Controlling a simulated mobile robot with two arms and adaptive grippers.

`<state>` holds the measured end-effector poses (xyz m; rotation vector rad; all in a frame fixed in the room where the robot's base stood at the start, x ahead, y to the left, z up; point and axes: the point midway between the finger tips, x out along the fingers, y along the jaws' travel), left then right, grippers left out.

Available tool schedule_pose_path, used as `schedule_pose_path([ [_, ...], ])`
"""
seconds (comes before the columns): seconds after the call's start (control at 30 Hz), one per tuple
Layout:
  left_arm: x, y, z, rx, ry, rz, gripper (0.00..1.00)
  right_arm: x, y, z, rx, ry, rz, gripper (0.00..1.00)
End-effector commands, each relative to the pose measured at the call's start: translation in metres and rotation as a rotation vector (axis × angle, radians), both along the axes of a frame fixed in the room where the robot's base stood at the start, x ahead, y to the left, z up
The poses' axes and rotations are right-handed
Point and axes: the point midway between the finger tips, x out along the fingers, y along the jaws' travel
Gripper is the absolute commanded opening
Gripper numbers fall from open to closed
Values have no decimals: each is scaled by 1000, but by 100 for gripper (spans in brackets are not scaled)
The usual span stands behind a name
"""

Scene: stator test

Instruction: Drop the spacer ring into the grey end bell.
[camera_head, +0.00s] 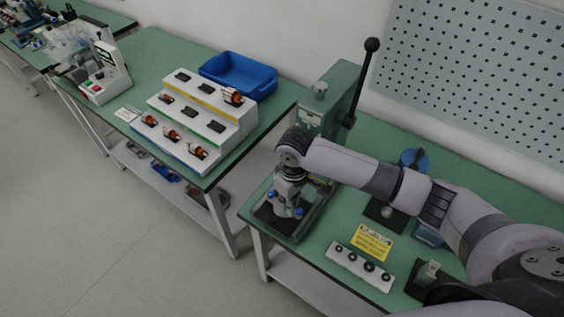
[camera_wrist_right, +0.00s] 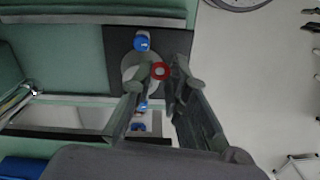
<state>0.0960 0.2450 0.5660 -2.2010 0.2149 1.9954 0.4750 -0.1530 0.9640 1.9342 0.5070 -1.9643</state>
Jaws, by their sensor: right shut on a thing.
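The spacer ring is a small red ring (camera_wrist_right: 160,71) between my right gripper's fingertips in the right wrist view. My right gripper (camera_wrist_right: 164,84) is shut on it and points down over the press base. The grey end bell (camera_wrist_right: 128,72) is the round light-grey part behind the fingers, partly hidden by them. The ring appears over its right edge; the height between them cannot be told. In the head view my right gripper (camera_head: 288,196) hides most of the end bell, and the ring cannot be made out. My left gripper is not in view.
Blue knobs (camera_wrist_right: 141,42) flank the end bell on a dark plate (camera_wrist_right: 175,42). The green press (camera_head: 322,108) with its long black lever (camera_head: 362,80) stands close behind my wrist. A white ring holder (camera_head: 359,267) and yellow sign (camera_head: 373,242) are to the right.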

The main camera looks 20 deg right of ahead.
Motion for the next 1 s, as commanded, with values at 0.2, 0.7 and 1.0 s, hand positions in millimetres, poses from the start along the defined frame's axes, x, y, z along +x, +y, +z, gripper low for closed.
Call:
schedule_pose_path([
  [0.2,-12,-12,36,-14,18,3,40,41,6,33,-11,-11,155,6],
  [0.7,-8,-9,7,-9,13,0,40,47,6,0,-14,-14,183,6],
  [1.0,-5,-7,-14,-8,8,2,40,47,6,-18,-14,-16,183,6],
])
